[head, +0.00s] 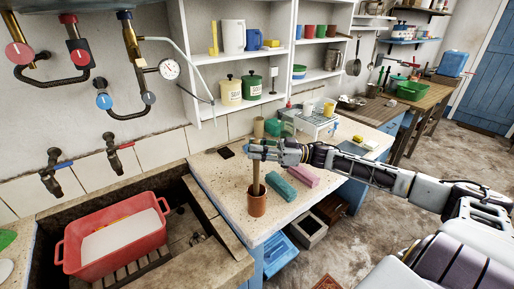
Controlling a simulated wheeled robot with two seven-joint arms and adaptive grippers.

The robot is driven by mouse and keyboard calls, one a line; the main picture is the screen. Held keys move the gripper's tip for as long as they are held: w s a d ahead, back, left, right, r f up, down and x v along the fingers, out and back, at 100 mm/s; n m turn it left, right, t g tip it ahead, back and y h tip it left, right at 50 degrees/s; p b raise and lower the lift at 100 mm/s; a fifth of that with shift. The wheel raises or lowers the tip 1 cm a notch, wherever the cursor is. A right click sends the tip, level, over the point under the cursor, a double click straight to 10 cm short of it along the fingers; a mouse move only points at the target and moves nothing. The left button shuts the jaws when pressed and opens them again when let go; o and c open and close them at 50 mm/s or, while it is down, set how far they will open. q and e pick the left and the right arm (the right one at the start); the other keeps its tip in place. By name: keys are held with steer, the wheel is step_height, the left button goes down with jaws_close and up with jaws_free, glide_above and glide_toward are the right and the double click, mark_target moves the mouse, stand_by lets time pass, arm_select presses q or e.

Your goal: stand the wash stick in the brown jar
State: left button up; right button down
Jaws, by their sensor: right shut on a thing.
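The wash stick (256,174) is a brown, upright rod. My right gripper (257,150), coming in from the right, is shut on it around its upper half. The stick's top shows above the fingers. The brown jar (257,207) stands upright near the front edge of the speckled counter, directly below the gripper. The stick's lower end is at the jar's mouth and seems to pass inside the rim. How deep it reaches is hidden by the jar wall. My left gripper is not in view.
A teal block (281,188) and a pink block (302,176) lie right of the jar. A red tub (113,238) sits in the stone trough at left. A dark flat piece (226,152) lies behind. The counter left of the jar is mostly clear.

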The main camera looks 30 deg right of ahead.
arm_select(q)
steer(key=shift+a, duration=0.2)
arm_select(e)
steer(key=c, duration=1.2)
jaws_free()
steer(key=shift+f, duration=0.1)
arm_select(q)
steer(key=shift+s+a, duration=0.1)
arm_select(e)
steer(key=shift+s+d, duration=0.1)
steer(key=shift+d, duration=0.05)
steer(key=shift+v, duration=5.85)
